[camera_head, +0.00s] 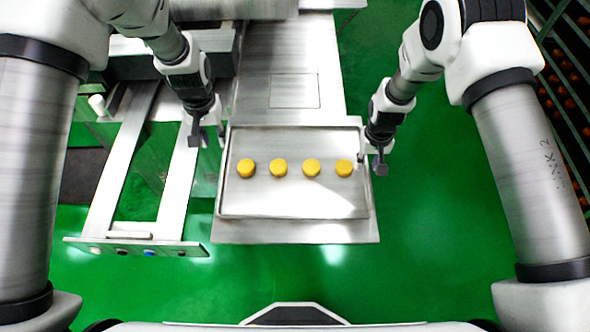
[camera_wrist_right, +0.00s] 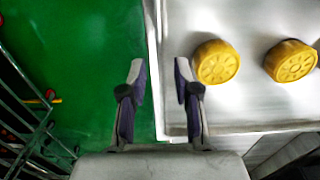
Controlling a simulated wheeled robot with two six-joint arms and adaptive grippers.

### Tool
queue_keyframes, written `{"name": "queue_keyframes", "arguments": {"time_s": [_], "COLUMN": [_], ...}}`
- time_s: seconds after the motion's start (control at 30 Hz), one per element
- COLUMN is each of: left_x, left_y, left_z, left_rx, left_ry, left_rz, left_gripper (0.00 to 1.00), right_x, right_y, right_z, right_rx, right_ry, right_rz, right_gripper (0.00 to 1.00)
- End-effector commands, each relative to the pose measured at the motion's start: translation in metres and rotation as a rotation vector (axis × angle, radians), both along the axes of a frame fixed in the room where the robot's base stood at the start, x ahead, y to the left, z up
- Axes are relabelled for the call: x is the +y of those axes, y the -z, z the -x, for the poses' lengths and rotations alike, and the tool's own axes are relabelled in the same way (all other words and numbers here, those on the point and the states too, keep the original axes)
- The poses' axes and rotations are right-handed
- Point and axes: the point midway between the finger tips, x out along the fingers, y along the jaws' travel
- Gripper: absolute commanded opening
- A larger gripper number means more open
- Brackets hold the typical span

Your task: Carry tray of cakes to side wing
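The metal tray (camera_head: 290,206) lies flat on a steel surface and holds a row of several round yellow cakes (camera_head: 279,167). In the right wrist view, the tray (camera_wrist_right: 220,112) shows its near-corner rim and two patterned cakes (camera_wrist_right: 217,62). My left gripper (camera_head: 207,136) is open at the tray's left edge; whether it touches the rim is unclear. My right gripper (camera_head: 373,160) is at the tray's right edge. In the right wrist view its fingers (camera_wrist_right: 157,88) are open, one on each side of the rim, with a gap to it.
The steel surface (camera_head: 295,232) extends beyond the tray's front. A metal frame with a button panel (camera_head: 135,247) stands at the left. A rack with round orange-brown items (camera_head: 565,100) stands at the far right. The green floor (camera_head: 440,220) is open at right and in front.

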Motion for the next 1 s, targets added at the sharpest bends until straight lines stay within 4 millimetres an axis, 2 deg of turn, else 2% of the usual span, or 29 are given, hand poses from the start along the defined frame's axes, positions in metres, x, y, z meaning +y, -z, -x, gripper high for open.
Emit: {"name": "queue_keyframes", "arguments": {"time_s": [0.2, 0.4, 0.53, 1.0], "left_x": [0.0, 0.0, 0.0, 0.0], "left_y": [0.0, 0.0, 0.0, 0.0], "left_z": [0.0, 0.0, 0.0, 0.0], "left_rx": [0.0, 0.0, 0.0, 0.0], "left_ry": [0.0, 0.0, 0.0, 0.0], "left_rz": [0.0, 0.0, 0.0, 0.0], "left_gripper": [0.31, 0.31, 0.31, 0.31], "right_x": [0.0, 0.0, 0.0, 0.0], "right_y": [-0.057, -0.096, -0.104, -0.104], "right_z": [-0.001, 0.0, 0.0, 0.0], "right_rx": [-0.006, -0.003, -0.002, -0.002], "right_ry": [-0.001, -0.001, -0.001, -0.001], "right_rz": [0.0, 0.0, 0.0, 0.0], "right_gripper": [0.31, 0.31, 0.31, 0.31]}}
